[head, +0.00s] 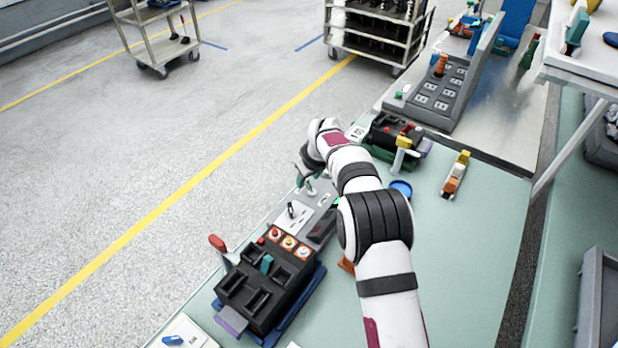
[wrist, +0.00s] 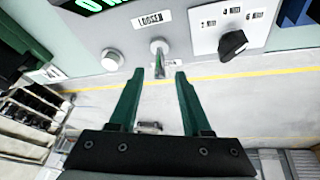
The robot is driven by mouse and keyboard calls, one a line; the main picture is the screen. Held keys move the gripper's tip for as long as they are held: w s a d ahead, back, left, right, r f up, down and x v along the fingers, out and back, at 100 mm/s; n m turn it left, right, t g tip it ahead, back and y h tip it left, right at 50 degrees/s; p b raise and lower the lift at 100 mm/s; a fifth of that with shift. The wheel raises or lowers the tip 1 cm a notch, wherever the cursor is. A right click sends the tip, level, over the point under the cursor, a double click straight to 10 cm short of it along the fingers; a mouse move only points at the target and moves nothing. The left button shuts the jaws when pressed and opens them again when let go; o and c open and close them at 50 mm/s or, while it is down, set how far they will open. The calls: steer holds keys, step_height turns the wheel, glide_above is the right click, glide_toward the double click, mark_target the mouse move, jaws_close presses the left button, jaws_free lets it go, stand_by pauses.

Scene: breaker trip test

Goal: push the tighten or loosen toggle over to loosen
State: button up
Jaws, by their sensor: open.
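The toggle (wrist: 159,57) is a metal lever on a round base on the grey panel (wrist: 120,30), at the upper middle of the wrist view. The white LOOSEN label (wrist: 152,19) is just above it there. The lever points down in that picture, away from LOOSEN; a second label below it is mostly hidden and unreadable. My gripper (wrist: 157,72) is open, its two green fingers apart, with the lever's tip between the fingertips. I cannot tell whether they touch it. In the head view my gripper (head: 306,176) is over the panel's far end.
A black rotary knob (wrist: 233,45) on a white plate is right of the toggle, and a round white button (wrist: 112,59) is left. In the head view, a black block with sockets (head: 262,290) stands nearer, and a green-based device (head: 395,137) stands beyond my wrist.

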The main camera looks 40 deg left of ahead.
steer(key=shift+x, duration=0.8)
jaws_close()
